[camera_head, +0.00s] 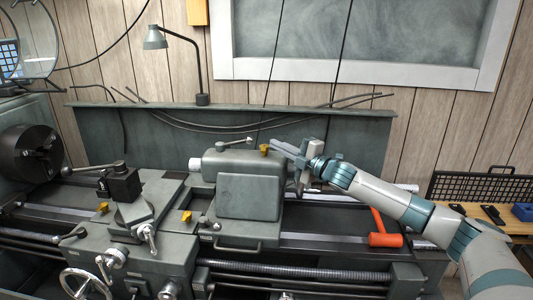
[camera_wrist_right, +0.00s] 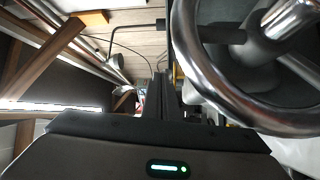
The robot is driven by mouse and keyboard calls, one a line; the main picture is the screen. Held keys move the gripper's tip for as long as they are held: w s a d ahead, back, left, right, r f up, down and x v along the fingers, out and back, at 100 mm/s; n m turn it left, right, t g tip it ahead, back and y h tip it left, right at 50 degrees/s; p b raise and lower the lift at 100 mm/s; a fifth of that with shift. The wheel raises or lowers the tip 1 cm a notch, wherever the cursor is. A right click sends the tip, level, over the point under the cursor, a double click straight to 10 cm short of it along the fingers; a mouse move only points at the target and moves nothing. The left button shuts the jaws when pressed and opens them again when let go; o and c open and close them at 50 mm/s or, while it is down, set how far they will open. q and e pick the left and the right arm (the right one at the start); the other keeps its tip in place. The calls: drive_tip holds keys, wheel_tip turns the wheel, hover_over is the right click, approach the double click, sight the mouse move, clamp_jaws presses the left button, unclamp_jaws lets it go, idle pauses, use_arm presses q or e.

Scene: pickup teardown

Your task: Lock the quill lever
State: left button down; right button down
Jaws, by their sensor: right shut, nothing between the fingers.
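The grey tailstock (camera_head: 248,190) stands on the lathe bed in the head view. A small metal lever with a ball end (camera_head: 234,144) lies on its top; it looks like the quill lever, and I cannot tell whether it is locked. My right gripper (camera_head: 277,147) is at the tailstock's right end, near its top edge, with its fingers pointing left toward the lever and apart from it. It is shut and empty; its fingers also show dark in the right wrist view (camera_wrist_right: 164,95). My left gripper is not in view.
A chrome handwheel (camera_wrist_right: 186,60) is large and close beside the fingers in the right wrist view. A yellow tag (camera_head: 265,149) is near my right fingertips. An orange hammer (camera_head: 383,239) lies right of the tailstock. A lamp (camera_head: 156,38) stands behind.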

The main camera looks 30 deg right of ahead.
drive_tip(key=shift+s+d+f, duration=0.1)
drive_tip(key=shift+d+f, duration=0.05)
drive_tip(key=shift+d, duration=0.65)
drive_tip(key=shift+d, duration=0.1)
drive_tip(key=shift+s, duration=0.2)
